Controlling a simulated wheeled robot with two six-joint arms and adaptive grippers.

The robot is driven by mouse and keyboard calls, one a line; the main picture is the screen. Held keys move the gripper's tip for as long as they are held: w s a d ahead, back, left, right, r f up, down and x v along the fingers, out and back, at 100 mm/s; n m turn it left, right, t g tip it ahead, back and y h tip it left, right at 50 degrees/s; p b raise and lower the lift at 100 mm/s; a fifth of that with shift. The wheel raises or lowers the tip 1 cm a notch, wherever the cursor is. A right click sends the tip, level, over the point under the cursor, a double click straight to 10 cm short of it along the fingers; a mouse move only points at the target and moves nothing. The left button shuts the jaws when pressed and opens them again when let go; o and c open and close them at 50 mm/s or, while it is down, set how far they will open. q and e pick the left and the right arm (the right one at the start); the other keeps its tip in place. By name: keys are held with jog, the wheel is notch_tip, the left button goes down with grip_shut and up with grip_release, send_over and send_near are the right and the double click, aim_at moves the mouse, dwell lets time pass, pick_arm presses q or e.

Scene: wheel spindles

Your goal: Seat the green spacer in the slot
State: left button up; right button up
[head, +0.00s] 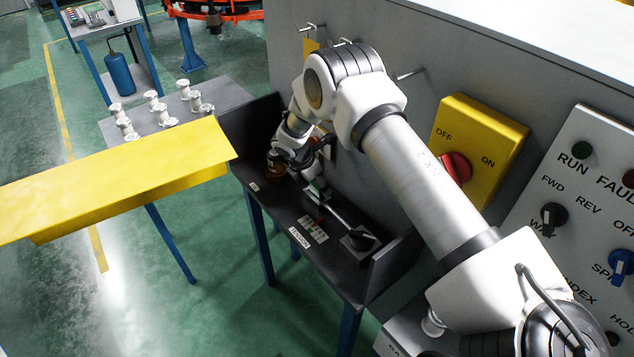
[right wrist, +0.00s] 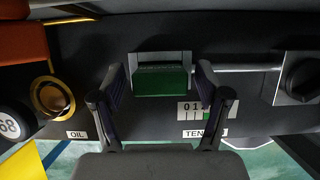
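The green spacer (right wrist: 162,82) is a dark green block in the middle of the right wrist view. It sits against a grey metal holder (right wrist: 160,57) at the end of a rod; I cannot tell how deep it lies in the slot. My right gripper (right wrist: 160,76) is open, with one finger on each side of the spacer and a visible gap on both sides. In the head view my right arm reaches down to the dark bench and hides most of the spacer area. My left gripper is not in view.
A rod (right wrist: 235,67) runs right to a black knob (right wrist: 302,76). A numbered scale (right wrist: 207,111) lies beside the right finger. A brass ring (right wrist: 52,97) marked OIL is at left. The dark bench (head: 350,285) has raised end walls; a yellow panel (head: 120,175) stands left.

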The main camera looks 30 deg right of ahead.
jog(key=shift+r, duration=0.1)
jog(key=shift+a+r, duration=0.1)
jog(key=shift+r, duration=0.1)
jog(key=b+v, duration=0.2)
jog(key=v, duration=0.9)
jog(key=shift+r+b, duration=0.35)
jog(key=shift+b, duration=0.05)
jog(key=shift+a, duration=0.1)
